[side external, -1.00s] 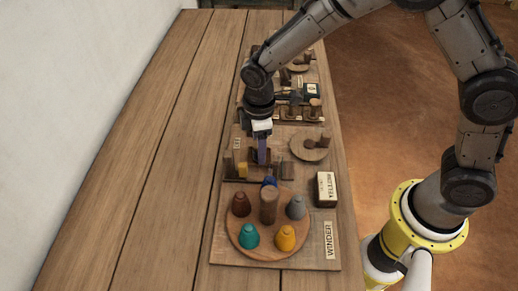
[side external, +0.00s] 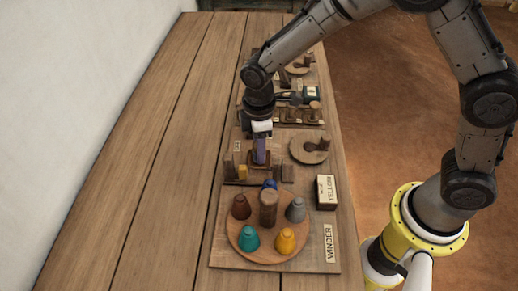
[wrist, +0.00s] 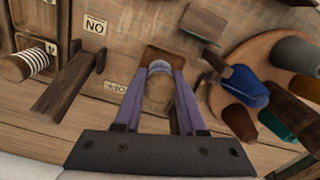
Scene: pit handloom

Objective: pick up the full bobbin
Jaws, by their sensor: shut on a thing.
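My gripper (wrist: 157,80) has its two purple fingers on either side of a bobbin (wrist: 158,92) in the wrist view, shut on it. The bobbin looks brown and rounded at the near end, with a pale blue-grey band at the far end. A brown wooden block or holder shows just beyond the fingertips. In the side view my gripper (side external: 261,155) points down at the small wooden stand behind the round cone tray, and the bobbin is mostly hidden there. I cannot tell whether it is clear of its holder.
A round wooden tray (side external: 238,237) with several coloured cones stands in front of my gripper. In the wrist view, a white-striped roll (wrist: 30,64) lies at left. The table's left side is clear.

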